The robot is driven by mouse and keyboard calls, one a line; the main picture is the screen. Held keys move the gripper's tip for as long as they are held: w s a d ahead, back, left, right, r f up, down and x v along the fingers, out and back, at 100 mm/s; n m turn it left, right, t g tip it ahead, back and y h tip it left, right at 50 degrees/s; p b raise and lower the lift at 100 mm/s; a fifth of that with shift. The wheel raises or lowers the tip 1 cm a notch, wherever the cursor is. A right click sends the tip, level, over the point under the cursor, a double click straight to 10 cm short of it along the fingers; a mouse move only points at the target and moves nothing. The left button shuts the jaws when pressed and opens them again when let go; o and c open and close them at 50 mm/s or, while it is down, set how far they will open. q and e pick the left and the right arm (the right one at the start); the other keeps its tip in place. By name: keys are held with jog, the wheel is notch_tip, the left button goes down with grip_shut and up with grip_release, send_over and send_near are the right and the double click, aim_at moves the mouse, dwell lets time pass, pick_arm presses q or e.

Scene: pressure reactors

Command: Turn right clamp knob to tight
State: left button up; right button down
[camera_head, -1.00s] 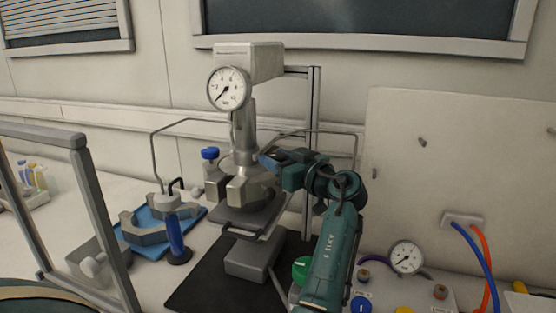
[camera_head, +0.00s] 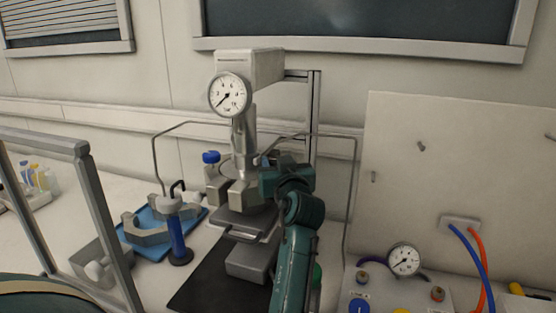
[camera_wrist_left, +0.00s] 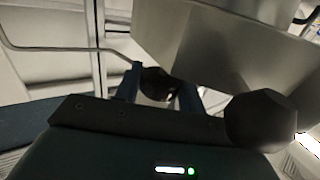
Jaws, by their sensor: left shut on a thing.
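The pressure reactor (camera_head: 243,135) stands at the centre of the bench in the head view, with metal clamp blocks (camera_head: 243,192) around its vessel. My left gripper (camera_head: 266,180) is at the right side of the clamp. In the left wrist view its two blue fingers (camera_wrist_left: 158,90) are closed around a dark round knob (camera_wrist_left: 156,82), which I take to be the right clamp knob. In the head view my gripper hides this knob. A second dark knob (camera_wrist_left: 262,122) shows to the right in the wrist view, beside a pale metal block (camera_wrist_left: 215,55). My right gripper is not in view.
A wire frame (camera_head: 354,200) and a metal post (camera_head: 313,115) stand right of the reactor. A blue tray (camera_head: 150,247) with grey clamp parts lies to the left, near a blue-handled tool (camera_head: 177,240). A control panel with a gauge (camera_head: 404,259) is at the right.

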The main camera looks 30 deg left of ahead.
pick_arm(q)
jog(key=shift+r, duration=0.1)
jog(key=o, duration=0.9)
jog(key=shift+o, duration=0.2)
